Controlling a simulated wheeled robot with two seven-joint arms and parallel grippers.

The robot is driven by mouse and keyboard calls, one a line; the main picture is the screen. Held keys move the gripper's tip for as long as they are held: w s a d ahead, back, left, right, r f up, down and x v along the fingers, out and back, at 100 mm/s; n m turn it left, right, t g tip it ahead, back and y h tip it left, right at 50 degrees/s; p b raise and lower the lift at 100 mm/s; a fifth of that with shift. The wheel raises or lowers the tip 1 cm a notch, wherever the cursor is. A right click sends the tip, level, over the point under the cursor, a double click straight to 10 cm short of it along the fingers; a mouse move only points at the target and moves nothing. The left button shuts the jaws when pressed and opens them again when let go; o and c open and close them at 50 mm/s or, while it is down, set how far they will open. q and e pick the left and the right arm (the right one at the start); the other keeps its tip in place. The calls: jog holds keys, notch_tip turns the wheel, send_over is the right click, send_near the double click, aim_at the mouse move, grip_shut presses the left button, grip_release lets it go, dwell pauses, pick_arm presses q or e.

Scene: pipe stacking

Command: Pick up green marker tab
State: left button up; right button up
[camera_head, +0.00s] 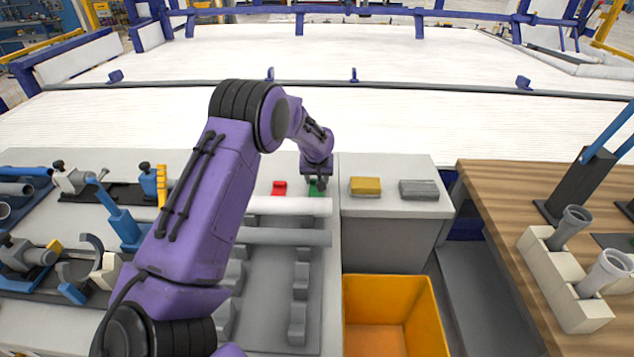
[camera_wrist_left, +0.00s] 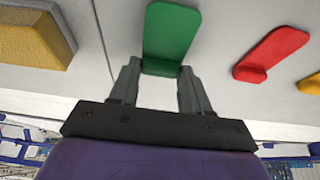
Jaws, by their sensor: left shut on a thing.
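The green marker tab (camera_head: 315,192) is at the back of the grey workbench, near its right edge. In the left wrist view the green tab (camera_wrist_left: 171,32) shows large, with its near lip between the fingers. My left gripper (camera_head: 317,181) reaches down onto the tab from above, and its fingers (camera_wrist_left: 160,72) are closed on the lip from both sides. The gripper partly hides the tab in the head view. I cannot tell whether the tab is clear of the bench surface. My right gripper is not in view.
A red tab (camera_head: 279,187) lies just left of the green one. A yellow tab (camera_wrist_left: 311,84) is beyond it. Right are a yellow block (camera_head: 365,187) and a grey block (camera_head: 418,190). Pale pipes (camera_head: 290,206) lie in front. An orange bin (camera_head: 436,315) stands lower right.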

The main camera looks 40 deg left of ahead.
aim_at(314, 192)
pick_arm(q)
jog(key=shift+w+r+b, duration=0.1)
jog(key=shift+r+b, duration=0.25)
jog(key=shift+r, duration=0.55)
jog(key=s+r, duration=0.1)
jog(key=s+d+r, duration=0.1)
jog(key=r, duration=0.1)
jog(key=s+r, duration=0.1)
jog(key=shift+s+d+r, duration=0.3)
jog(key=shift+d+r, duration=0.05)
jog(key=shift+d, duration=0.05)
jog(key=s+d+r, duration=0.1)
jog(key=s, duration=0.2)
jog(key=s+d+r+b, duration=0.1)
jog(key=s+d+r, duration=0.1)
jog(key=s, duration=0.1)
jog(key=s+d+r, duration=0.1)
jog(key=s+r, duration=0.1)
jog(key=s, duration=0.1)
jog(key=shift+s+d+r+b, duration=0.15)
jog(key=shift+s+d+b, duration=0.05)
jog(key=shift+b, duration=0.1)
jog(key=shift+w, duration=0.1)
